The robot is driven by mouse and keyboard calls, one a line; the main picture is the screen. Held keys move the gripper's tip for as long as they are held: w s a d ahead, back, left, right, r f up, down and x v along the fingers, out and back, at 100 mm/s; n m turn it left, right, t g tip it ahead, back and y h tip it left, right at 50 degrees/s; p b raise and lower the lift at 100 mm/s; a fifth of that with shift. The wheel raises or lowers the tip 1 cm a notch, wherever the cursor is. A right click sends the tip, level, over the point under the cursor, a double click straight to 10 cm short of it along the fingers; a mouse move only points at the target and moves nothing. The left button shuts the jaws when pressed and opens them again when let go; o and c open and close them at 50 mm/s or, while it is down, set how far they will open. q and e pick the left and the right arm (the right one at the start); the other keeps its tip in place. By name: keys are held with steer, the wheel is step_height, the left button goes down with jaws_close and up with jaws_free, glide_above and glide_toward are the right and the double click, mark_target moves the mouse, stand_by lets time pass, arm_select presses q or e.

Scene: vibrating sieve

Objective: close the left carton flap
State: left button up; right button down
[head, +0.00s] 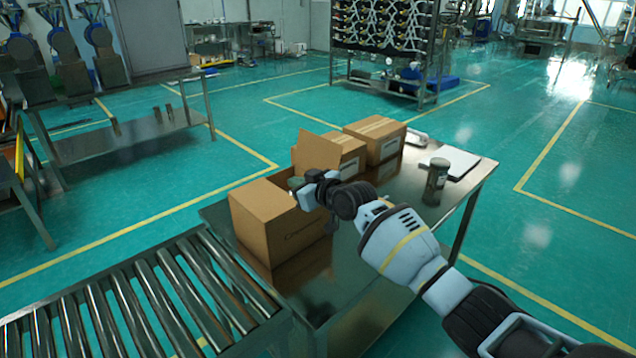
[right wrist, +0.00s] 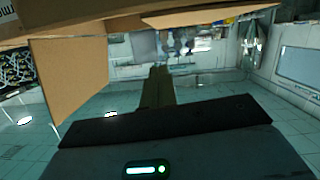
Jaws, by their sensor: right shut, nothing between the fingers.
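A brown carton (head: 278,222) stands on the metal table in the head view. Its near left top panel (head: 262,199) lies about flat. Another flap (head: 316,151) stands up at its far side. My right gripper (head: 300,188) is shut and empty at the carton's top, beside the flat panel and in front of the raised flap; I cannot tell whether it touches cardboard. In the right wrist view the fingers (right wrist: 158,87) reach out below a cardboard sheet (right wrist: 130,22), with a cardboard flap (right wrist: 68,80) to their left. My left gripper is out of view.
Two closed cartons (head: 376,138) stand behind the open one. A roller conveyor (head: 150,300) runs at the near left.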

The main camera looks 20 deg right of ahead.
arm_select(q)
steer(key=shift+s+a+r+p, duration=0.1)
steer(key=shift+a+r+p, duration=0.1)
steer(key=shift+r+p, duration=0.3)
arm_select(e)
steer(key=v, duration=0.8)
steer(key=s+a+f+m+g+p, duration=0.1)
steer(key=s+a+f, duration=0.2)
steer(key=s+f, duration=0.75)
steer(key=s+a+f+g+p, duration=0.1)
steer(key=s+a+f+g, duration=0.15)
steer(key=s+f, duration=0.8)
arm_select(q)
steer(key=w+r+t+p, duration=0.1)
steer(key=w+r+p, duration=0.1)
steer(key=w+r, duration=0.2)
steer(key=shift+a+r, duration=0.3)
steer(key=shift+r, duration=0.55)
arm_select(e)
steer(key=s+f+m+g+h, duration=0.1)
steer(key=s+f, duration=0.3)
steer(key=s, duration=1.1)
steer(key=s+f+g+h, duration=0.1)
steer(key=s+f, duration=0.3)
steer(key=s, duration=1.1)
steer(key=shift+a+f+m+h, duration=0.2)
steer(key=shift+a+m+h, duration=0.1)
steer(key=shift+a+m, duration=0.15)
